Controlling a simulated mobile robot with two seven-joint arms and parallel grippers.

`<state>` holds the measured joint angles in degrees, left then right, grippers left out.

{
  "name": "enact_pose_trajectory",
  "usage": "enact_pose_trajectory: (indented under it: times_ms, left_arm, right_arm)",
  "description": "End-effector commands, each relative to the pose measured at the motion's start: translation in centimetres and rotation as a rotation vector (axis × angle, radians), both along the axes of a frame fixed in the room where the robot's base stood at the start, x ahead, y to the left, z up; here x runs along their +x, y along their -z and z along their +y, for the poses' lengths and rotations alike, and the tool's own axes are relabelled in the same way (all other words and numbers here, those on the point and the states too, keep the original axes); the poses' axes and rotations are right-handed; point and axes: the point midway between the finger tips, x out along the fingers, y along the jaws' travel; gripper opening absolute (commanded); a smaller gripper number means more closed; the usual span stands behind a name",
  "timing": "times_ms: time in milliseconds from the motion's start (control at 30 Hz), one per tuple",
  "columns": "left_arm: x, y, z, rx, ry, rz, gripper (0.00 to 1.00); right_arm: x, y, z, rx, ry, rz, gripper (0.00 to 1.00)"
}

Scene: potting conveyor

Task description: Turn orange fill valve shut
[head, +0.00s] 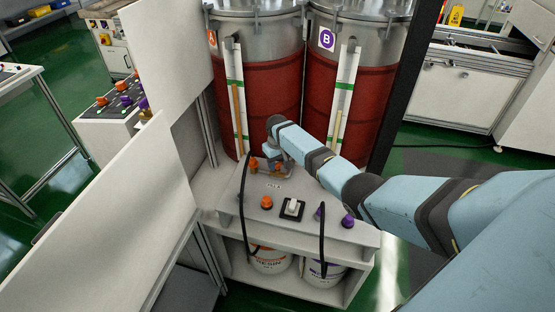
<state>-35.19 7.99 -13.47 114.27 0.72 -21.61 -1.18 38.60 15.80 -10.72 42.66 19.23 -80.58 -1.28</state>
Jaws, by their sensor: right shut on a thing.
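The orange fill valve (254,164) sits at the back of the grey bench top, in front of the tank marked A. Only part of its orange body shows beside my right gripper (269,167). My right arm reaches in from the right, and the gripper points down over the valve. The gripper appears shut on the valve's handle; the fingers and handle are small and partly hidden by my wrist. How far the handle is turned cannot be told. My left gripper is not in view.
An orange knob (266,202), a white switch (292,207) and a purple knob (348,221) stand on the bench top. Black hoses (243,205) run down to buckets (270,262) below. Two red-filled tanks (262,105) stand behind. An open white door panel (120,225) is at left.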

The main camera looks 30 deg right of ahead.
Motion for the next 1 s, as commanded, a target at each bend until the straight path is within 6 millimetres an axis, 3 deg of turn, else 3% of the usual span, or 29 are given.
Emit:
enact_pose_trajectory:
  times_ms: [600,1000]
  left_arm:
    - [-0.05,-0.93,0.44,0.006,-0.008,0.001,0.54]
    - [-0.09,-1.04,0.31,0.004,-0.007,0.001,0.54]
  right_arm:
    - [0.09,-0.12,-0.05,-0.001,-0.55,-0.002,0.2]
    - [0.1,-0.11,-0.01,0.0,-0.736,-0.002,0.2]
